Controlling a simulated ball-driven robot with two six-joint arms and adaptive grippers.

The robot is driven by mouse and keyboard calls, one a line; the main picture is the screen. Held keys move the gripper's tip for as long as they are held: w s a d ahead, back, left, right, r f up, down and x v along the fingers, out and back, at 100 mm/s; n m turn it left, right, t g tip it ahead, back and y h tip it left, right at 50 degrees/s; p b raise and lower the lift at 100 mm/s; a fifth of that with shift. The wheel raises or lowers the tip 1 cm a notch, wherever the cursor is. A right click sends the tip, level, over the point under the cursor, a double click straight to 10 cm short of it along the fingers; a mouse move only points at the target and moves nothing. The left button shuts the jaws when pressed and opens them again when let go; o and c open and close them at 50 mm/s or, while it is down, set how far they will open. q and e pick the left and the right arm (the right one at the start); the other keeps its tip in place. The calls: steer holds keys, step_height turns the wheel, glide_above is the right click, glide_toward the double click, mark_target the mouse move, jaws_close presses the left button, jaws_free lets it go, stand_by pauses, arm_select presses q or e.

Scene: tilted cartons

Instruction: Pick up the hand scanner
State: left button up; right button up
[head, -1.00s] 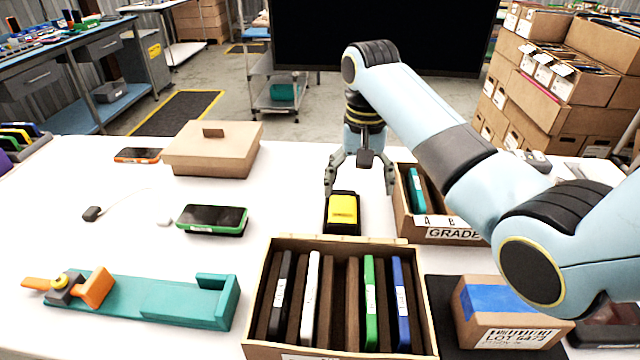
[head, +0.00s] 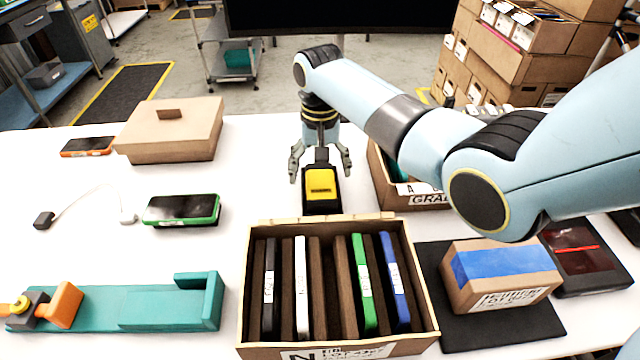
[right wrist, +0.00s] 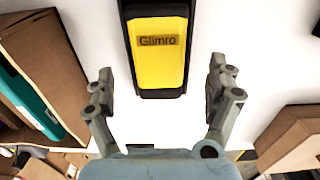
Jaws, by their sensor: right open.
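The hand scanner, a black device with a yellow top (head: 321,184), lies on the white table behind the open carton. It also shows in the right wrist view (right wrist: 158,50), with "Glimro" on its yellow face. My right gripper (head: 320,172) is open and empty, pointing down at the scanner. In the right wrist view, its fingertips (right wrist: 162,80) stand to either side of the scanner's near end, with gaps on both sides. Whether they are level with the scanner or above it is hard to tell. My left gripper is not in view.
An open carton (head: 428,330) with several upright slabs stands in front of the scanner. Another carton (head: 420,200) stands close to its right. A green-edged phone (head: 181,209) and a lidded box (head: 170,130) lie to the left.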

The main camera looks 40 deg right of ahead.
step_height(320, 180, down, 3)
steer(key=shift+r, duration=0.2)
steer(key=c, duration=1.1)
steer(key=shift+r, duration=0.1)
steer(key=shift+c, duration=0.2)
